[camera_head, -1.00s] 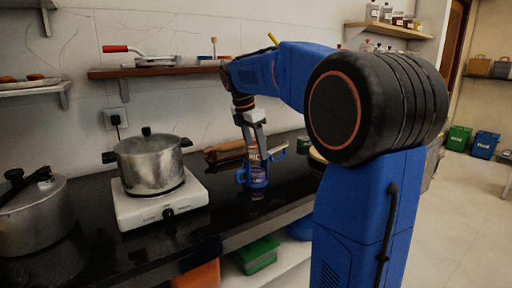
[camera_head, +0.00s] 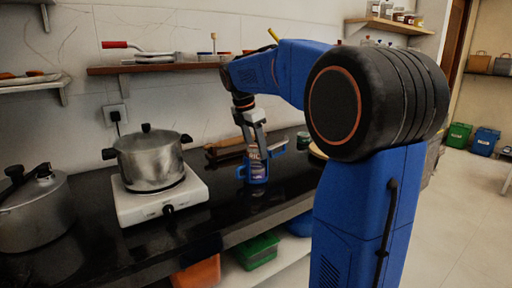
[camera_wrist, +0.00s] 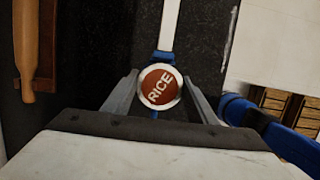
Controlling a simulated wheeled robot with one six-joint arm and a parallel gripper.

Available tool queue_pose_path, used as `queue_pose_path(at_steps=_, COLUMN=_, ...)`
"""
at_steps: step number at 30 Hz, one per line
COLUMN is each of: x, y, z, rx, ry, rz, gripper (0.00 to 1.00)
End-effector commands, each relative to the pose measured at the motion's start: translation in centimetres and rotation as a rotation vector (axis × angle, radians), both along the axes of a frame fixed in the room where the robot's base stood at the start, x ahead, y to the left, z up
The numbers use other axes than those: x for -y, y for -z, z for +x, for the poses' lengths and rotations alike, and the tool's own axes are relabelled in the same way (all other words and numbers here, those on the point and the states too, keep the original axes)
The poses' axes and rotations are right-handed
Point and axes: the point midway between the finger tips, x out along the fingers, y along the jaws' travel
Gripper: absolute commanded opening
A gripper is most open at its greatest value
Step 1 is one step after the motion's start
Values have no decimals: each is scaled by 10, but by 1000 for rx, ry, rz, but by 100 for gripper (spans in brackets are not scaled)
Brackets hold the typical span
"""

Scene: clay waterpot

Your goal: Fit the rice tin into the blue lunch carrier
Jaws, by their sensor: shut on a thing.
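The rice tin (camera_head: 255,154) is upright, with its label facing the head camera. Its round red lid marked RICE (camera_wrist: 160,87) shows in the wrist view. My gripper (camera_head: 256,143) points down and is shut on the tin, with one finger on each side of the lid in the wrist view. The blue lunch carrier (camera_head: 241,173) stands on the black counter directly below and around the tin's lower part. A bit of blue also shows beside the lid in the wrist view. How deep the tin sits in the carrier cannot be told; its base is hidden.
A steel pot (camera_head: 149,160) stands on a white stove (camera_head: 160,203) left of the carrier, with a pressure cooker (camera_head: 32,212) farther left. A wooden rolling pin (camera_wrist: 28,50) lies behind. A dark green jar (camera_head: 303,141) stands to the right. The counter front is clear.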

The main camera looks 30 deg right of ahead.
Motion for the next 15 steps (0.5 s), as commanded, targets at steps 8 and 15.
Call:
queue_pose_path(at_steps=8, x=0, y=6, z=0, rx=1, ry=0, rz=0, gripper=22)
queue_pose_path(at_steps=15, x=0, y=12, z=0, rx=0, ry=0, rz=0, gripper=22)
